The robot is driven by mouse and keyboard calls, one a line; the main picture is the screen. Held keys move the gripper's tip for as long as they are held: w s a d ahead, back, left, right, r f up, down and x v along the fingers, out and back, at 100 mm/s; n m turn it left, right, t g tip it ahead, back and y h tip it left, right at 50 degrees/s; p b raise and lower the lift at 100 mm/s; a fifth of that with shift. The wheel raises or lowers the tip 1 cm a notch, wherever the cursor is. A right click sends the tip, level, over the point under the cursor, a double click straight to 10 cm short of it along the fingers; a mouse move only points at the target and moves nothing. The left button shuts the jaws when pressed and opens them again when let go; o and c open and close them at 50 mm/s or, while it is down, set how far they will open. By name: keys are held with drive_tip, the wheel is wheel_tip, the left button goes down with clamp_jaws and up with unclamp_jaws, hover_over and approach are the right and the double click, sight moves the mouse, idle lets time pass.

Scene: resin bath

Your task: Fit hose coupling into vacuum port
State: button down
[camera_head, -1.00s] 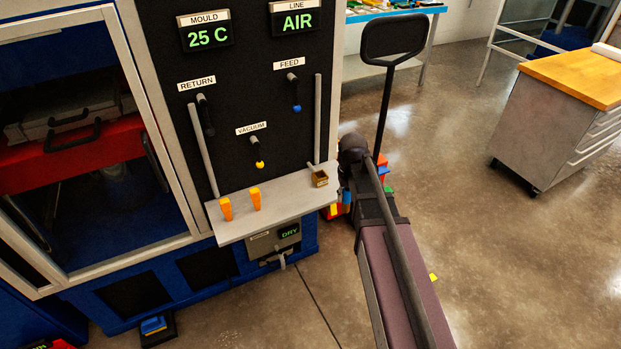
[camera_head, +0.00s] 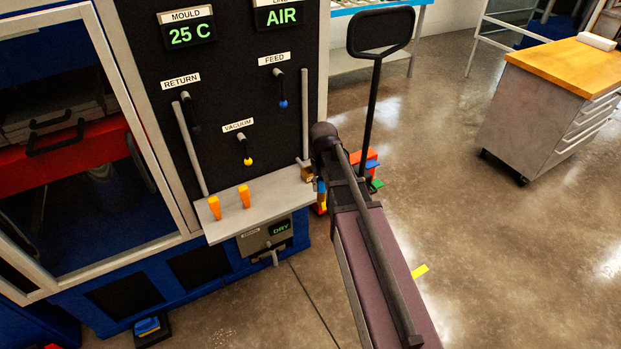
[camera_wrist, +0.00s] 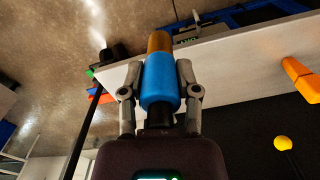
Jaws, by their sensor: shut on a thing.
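My gripper (camera_wrist: 160,92) is shut on a blue cylindrical piece with a brass-coloured end (camera_wrist: 161,76), which looks like the hose coupling. The brass end points away from the palm, towards the shelf edge in the wrist view. In the head view my gripper (camera_head: 322,186) is at the right end of the machine's grey shelf (camera_head: 262,205), largely hidden by my arm. A VACUUM label (camera_head: 238,125) is on the black panel.
Two orange pegs (camera_head: 230,202) stand on the shelf. A yellow-tipped lever (camera_head: 246,152) hangs under the VACUUM label, and a blue-tipped lever (camera_head: 281,90) under FEED. A wooden-topped cabinet (camera_head: 560,95) stands at the right. Open floor lies between it and my arm.

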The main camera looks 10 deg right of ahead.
drive_tip(key=w+r+p, duration=0.2)
drive_tip(key=w, duration=0.5)
drive_tip(key=w+a+r+p, duration=0.1)
drive_tip(key=w+r+p, duration=0.2)
drive_tip(key=w, duration=0.5)
drive_tip(key=shift+w, duration=0.3)
wheel_tip(320, 180, down, 6)
drive_tip(key=b, duration=0.6)
drive_tip(key=shift+f, duration=0.15)
drive_tip(key=shift+f+b, duration=1.75)
drive_tip(key=shift+b, duration=0.25)
drive_tip(key=shift+f, duration=0.2)
drive_tip(key=shift+c, duration=1.7)
unclamp_jaws()
drive_tip(key=shift+r, duration=0.1)
